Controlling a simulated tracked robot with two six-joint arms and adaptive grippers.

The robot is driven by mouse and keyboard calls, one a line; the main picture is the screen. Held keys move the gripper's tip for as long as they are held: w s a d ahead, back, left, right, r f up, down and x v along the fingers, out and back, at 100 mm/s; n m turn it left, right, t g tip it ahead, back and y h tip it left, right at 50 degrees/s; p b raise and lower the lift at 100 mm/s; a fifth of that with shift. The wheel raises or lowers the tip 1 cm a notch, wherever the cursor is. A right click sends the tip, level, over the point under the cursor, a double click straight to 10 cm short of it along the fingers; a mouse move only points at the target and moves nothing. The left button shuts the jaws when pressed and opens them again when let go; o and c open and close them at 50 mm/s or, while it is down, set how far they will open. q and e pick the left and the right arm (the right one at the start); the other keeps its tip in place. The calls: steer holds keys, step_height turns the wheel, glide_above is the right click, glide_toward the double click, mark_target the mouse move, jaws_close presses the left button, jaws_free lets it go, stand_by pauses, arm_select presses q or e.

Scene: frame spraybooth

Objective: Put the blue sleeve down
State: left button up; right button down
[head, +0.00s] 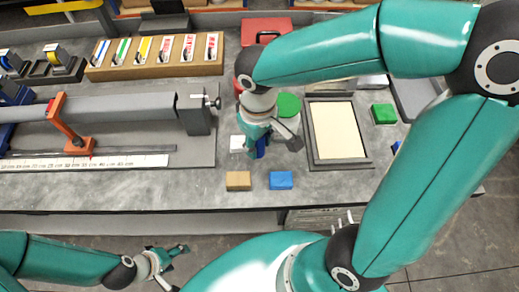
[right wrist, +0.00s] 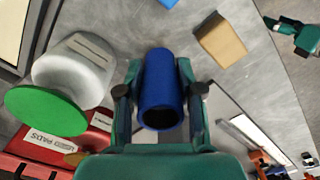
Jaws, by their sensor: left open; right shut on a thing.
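The blue sleeve (right wrist: 160,85) is a dark blue hollow tube, its open end facing the right wrist camera. My right gripper (right wrist: 159,68) is shut on it, with a finger on each side. In the head view a small part of the sleeve (head: 262,148) shows beneath my right gripper (head: 268,141), over the grey bench; the rest is hidden by the gripper. I cannot tell whether the sleeve touches the bench. My left gripper (head: 164,262) is open and empty, low at the left, in front of the bench edge.
A tan block (head: 238,181) and a blue block (head: 281,181) lie near the bench's front edge. A green-ended white object (right wrist: 72,75) stands beside the sleeve. A dark-framed cream panel (head: 338,130) lies right, a clamp rail (head: 120,110) left. Bare bench shows around the blocks.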

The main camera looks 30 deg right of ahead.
mark_target(259, 153)
steer(key=shift+f, duration=2.1)
steer(key=shift+f, duration=0.1)
steer(key=c, duration=0.7)
jaws_free()
steer(key=shift+c, duration=0.2)
